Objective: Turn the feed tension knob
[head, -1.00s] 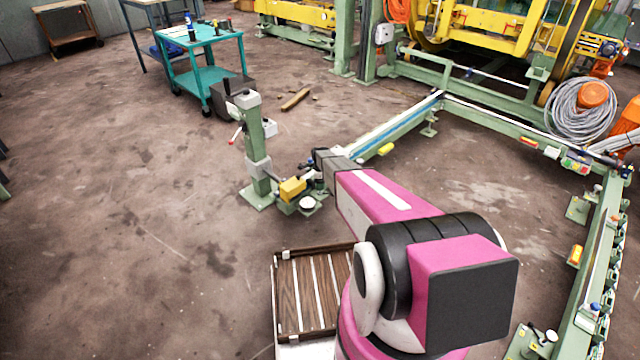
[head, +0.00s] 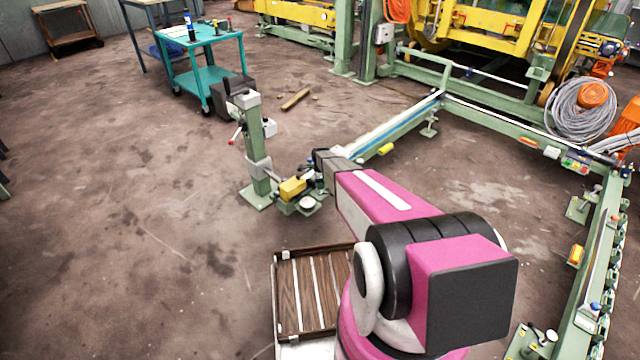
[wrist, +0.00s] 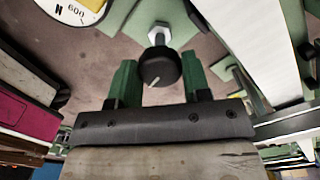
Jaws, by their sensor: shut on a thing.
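The feed tension knob (wrist: 159,68) is a round black knob with a white pointer line, on a silver hex fitting (wrist: 160,34) in the wrist view. My gripper (wrist: 157,80) has its two green fingers on either side of the knob, shut on it. In the head view my gripper is mostly hidden behind my arm, close to the foot of the green post (head: 257,160). The knob cannot be made out in the head view.
A round dial marked 600 N (wrist: 72,10) is at the upper left in the wrist view. A yellow block (head: 292,188) sits by the post. A green rail (head: 400,125) runs back to the right. Open floor lies to the left.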

